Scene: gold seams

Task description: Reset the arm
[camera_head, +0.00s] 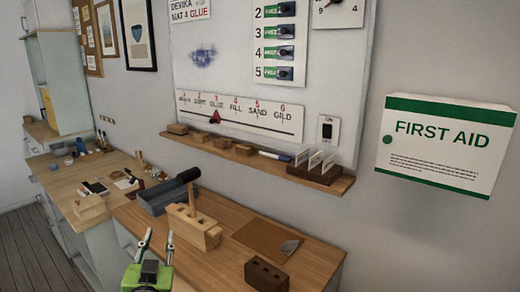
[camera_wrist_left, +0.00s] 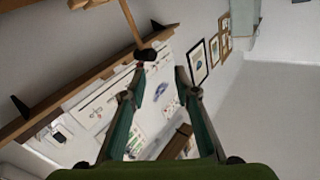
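My left gripper (camera_head: 157,243) is at the bottom of the head view, a green body with two dark fingers pointing up. Its fingers are apart with nothing between them. It is in front of the near wooden workbench (camera_head: 215,272). In the left wrist view the gripper (camera_wrist_left: 160,72) also shows open and empty, with the wall and whiteboard (camera_wrist_left: 105,100) beyond it. My right gripper is in neither view.
On the bench are a grey tray (camera_head: 155,203), a wooden block with an upright piece (camera_head: 197,230), a brown mat (camera_head: 260,237) and a dark brick (camera_head: 266,276). A wall shelf (camera_head: 337,185) holds small blocks. A first aid box (camera_head: 446,150) hangs at right.

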